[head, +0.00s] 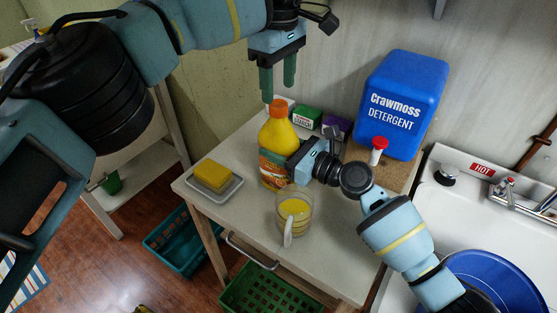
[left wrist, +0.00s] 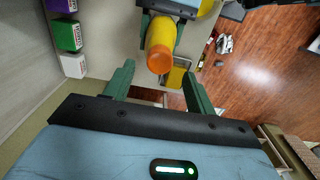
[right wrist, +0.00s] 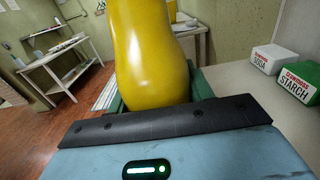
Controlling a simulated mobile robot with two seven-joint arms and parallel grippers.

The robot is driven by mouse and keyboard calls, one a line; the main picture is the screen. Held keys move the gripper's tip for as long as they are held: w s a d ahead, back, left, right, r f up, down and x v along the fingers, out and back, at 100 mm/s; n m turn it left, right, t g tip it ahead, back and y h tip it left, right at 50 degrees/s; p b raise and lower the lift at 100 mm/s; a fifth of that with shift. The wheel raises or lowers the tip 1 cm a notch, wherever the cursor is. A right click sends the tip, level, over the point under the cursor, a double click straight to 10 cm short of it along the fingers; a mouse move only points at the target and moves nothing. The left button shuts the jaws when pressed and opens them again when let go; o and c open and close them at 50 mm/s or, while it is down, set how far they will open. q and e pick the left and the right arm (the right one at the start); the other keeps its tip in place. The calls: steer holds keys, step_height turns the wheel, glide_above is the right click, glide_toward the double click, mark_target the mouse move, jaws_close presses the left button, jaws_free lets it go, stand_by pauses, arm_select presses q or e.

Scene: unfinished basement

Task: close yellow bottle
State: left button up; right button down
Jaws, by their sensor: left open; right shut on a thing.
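The yellow bottle (head: 277,138) stands upright on the small table, with an orange cap (head: 278,107) on its top. I cannot tell how tight the cap is. My right gripper (head: 296,165) is shut on the bottle's body from the right; its fingers are partly hidden. The yellow body (right wrist: 152,60) fills the middle of the right wrist view. My left gripper (head: 278,88) is open and empty, pointing down just above the cap. In the left wrist view the cap (left wrist: 160,60) lies between the open fingers, apart from them.
A glass mug (head: 294,212) stands in front of the bottle, and a sponge on a dish (head: 224,191) lies to its left. A blue detergent container (head: 404,105), a green box (head: 306,117) and a purple box (head: 337,125) stand behind. The sink (head: 430,200) is at right.

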mark_target(278, 103)
arm_select(q)
steer(key=shift+r, duration=0.1)
steer(key=shift+c, duration=0.5)
steer(key=n, duration=0.3)
steer(key=shift+r+n, duration=0.3)
steer(key=shift+r, duration=0.05)
steer(key=n, duration=0.2)
steer(key=r+n, duration=0.1)
steer(key=n, duration=0.4)
steer(key=r+n, duration=0.1)
steer(key=n, duration=0.1)
steer(key=shift+n, duration=0.4)
steer(key=n, duration=0.4)
steer(key=shift+r+n, duration=0.3)
steer(key=shift+r, duration=0.1)
steer(key=shift+f, duration=0.1)
steer(key=shift+f, duration=3.95)
steer(key=shift+c, duration=0.4)
